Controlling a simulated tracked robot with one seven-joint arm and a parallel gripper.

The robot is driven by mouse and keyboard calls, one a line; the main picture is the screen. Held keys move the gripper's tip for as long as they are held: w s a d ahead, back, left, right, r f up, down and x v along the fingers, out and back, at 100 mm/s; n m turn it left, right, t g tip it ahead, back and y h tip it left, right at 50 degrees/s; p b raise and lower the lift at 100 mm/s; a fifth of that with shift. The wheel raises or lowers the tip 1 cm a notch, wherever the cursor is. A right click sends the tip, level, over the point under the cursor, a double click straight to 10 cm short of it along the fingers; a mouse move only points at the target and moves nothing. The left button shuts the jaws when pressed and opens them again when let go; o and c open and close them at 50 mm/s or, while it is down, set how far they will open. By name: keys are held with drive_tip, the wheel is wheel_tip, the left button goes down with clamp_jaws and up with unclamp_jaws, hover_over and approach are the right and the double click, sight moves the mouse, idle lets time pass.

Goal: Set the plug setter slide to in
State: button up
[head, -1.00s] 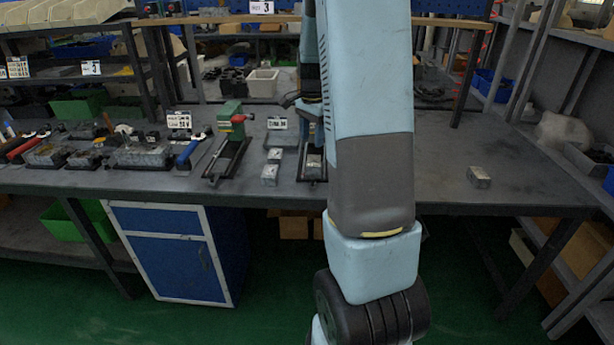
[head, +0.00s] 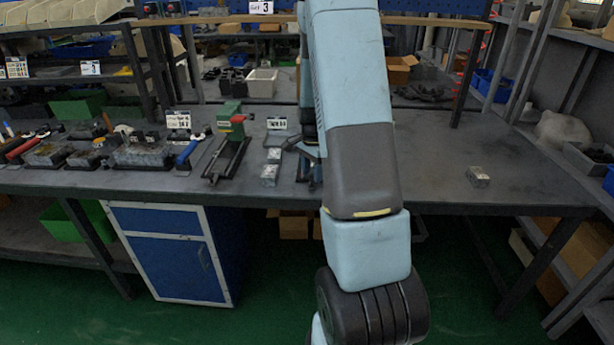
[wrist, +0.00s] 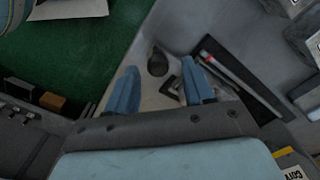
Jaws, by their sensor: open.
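My gripper (wrist: 159,66) shows in the wrist view with its two blue fingers spread apart and nothing between them. Beyond the fingertips are a dark round part (wrist: 157,63) and a pale surface. To their right lies a long dark rail fixture (wrist: 240,75) with a small red mark. In the head view my gripper is largely hidden by my arm, low over the bench beside a dark-based fixture (head: 302,172). A green fixture with a red part (head: 231,122) on a dark rail stands to its left. I cannot tell for certain which fixture is the plug setter, nor the slide's position.
Small metal blocks (head: 270,172) sit just left of my gripper. One metal block (head: 478,176) lies alone on the right of the bench (head: 440,180), with clear room around it. Several fixtures and blue-handled tools (head: 187,153) fill the left side.

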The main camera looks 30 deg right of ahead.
drive_tip(key=shift+f, duration=0.6)
drive_tip(key=shift+c, duration=0.3)
clamp_jaws()
